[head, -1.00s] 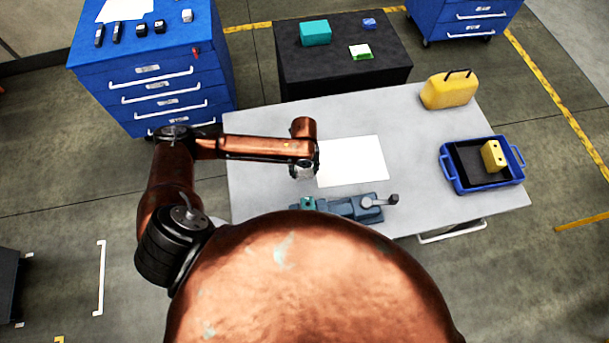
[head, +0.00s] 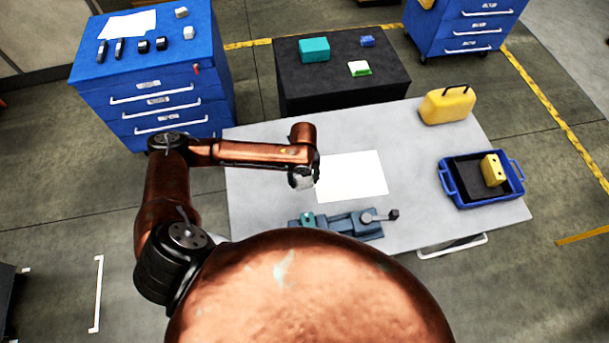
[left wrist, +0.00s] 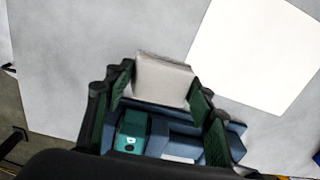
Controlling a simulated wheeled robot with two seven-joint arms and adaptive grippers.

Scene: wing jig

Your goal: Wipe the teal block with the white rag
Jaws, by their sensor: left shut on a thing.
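My left gripper (head: 303,177) is shut on a pale grey-white pad, seemingly the white rag (left wrist: 163,80), and holds it over the table left of the white sheet. In the left wrist view, the pad sits between the two dark green-sided fingers (left wrist: 163,92). A small teal block (left wrist: 132,131) shows below it, at the blue-grey vise (left wrist: 180,130); in the head view the block (head: 308,218) is at the vise's left end. The rag looks apart from this block. A larger teal box (head: 314,49) sits on the black cabinet behind. My right gripper is not in view.
The grey table (head: 260,195) carries the white sheet (head: 350,176), a yellow case (head: 447,106) and a blue tray (head: 447,183) with a yellow block (head: 493,170). A blue drawer cabinet (head: 150,75) stands at the back left. The table's left part is bare.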

